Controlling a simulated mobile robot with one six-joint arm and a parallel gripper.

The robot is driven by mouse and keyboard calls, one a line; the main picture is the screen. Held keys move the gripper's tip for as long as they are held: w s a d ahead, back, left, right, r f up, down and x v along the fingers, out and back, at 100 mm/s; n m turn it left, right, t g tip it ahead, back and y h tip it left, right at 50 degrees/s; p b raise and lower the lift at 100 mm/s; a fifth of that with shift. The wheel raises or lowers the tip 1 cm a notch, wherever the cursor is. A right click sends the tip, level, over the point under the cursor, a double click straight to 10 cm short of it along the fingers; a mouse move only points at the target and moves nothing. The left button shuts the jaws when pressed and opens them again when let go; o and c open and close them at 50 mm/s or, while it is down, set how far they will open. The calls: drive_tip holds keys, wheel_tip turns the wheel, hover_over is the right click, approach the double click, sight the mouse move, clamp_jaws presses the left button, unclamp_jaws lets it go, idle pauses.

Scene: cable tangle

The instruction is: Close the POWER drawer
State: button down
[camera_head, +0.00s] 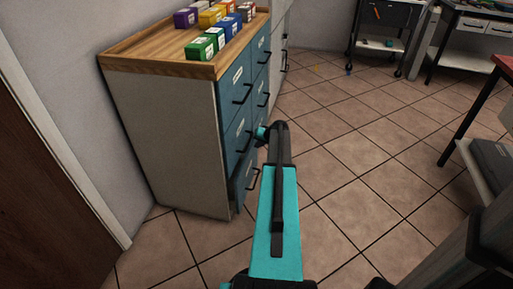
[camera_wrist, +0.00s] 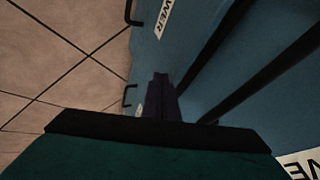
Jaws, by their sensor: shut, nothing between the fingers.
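The drawer front whose label ends in "WER" (camera_wrist: 170,18) is blue with a black handle (camera_wrist: 133,12) in the wrist view; the start of the label is cut off. In the head view the blue drawer cabinet (camera_head: 160,135) stands left of my arm. Its lowest near drawer (camera_head: 238,190) sticks out slightly; its label is not readable there. My gripper (camera_wrist: 160,78) is shut and empty, its dark fingers close in front of the blue drawer fronts; I cannot tell if they touch. In the head view my wrist (camera_head: 262,133) is beside the cabinet's near column, fingers mostly hidden.
Several coloured boxes (camera_head: 202,46) stand on the wooden cabinet top (camera_head: 130,57). A brown door (camera_head: 40,180) is at the left. A dark cart (camera_head: 390,14) and a table with a red top (camera_head: 506,65) stand farther away.

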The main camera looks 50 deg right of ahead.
drive_tip(key=s+r+p, duration=0.2)
drive_tip(key=s+r, duration=0.6)
drive_tip(key=s, duration=0.1)
drive_tip(key=shift+s, duration=0.25)
idle(0.4)
